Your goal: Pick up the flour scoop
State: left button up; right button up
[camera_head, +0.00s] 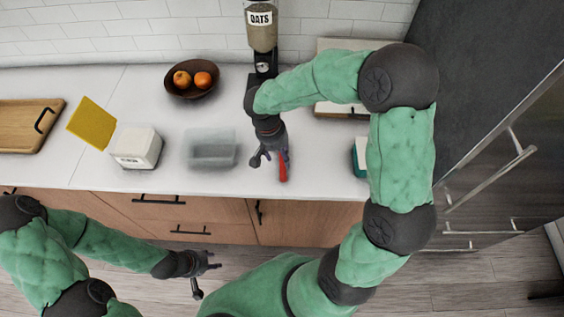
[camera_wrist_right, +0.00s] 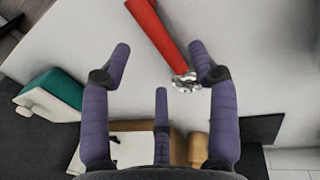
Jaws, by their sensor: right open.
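A red object (camera_head: 283,170) lies on the white counter near its front edge. In the right wrist view it is a long red handle (camera_wrist_right: 158,32) with a shiny metal end. It may be the flour scoop; I cannot tell for sure. My right gripper (camera_head: 268,157) is open just above and left of it. In the wrist view the open fingers (camera_wrist_right: 160,70) point at the counter, with the metal end near the right fingertip and nothing held between them. My left gripper (camera_head: 205,274) is open and empty, low in front of the cabinets.
A clear container (camera_head: 211,148) stands left of my right gripper, with a white box (camera_head: 136,147) farther left. A bowl of oranges (camera_head: 192,78) and an oats dispenser (camera_head: 261,30) stand behind. A teal-and-white object (camera_head: 360,157) sits to the right.

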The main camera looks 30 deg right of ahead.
aim_at(282, 161)
jog(key=shift+d+f+b, duration=0.2)
jog(key=shift+f, duration=0.7)
jog(key=shift+d+f+b, duration=0.2)
jog(key=shift+d+f, duration=0.05)
jog(key=shift+f, duration=0.6)
jog(key=shift+d+f+b, duration=0.2)
jog(key=shift+f, duration=0.7)
jog(key=shift+s, duration=0.1)
jog(key=shift+r, duration=0.1)
jog(key=shift+c, duration=0.3)
grip_shut()
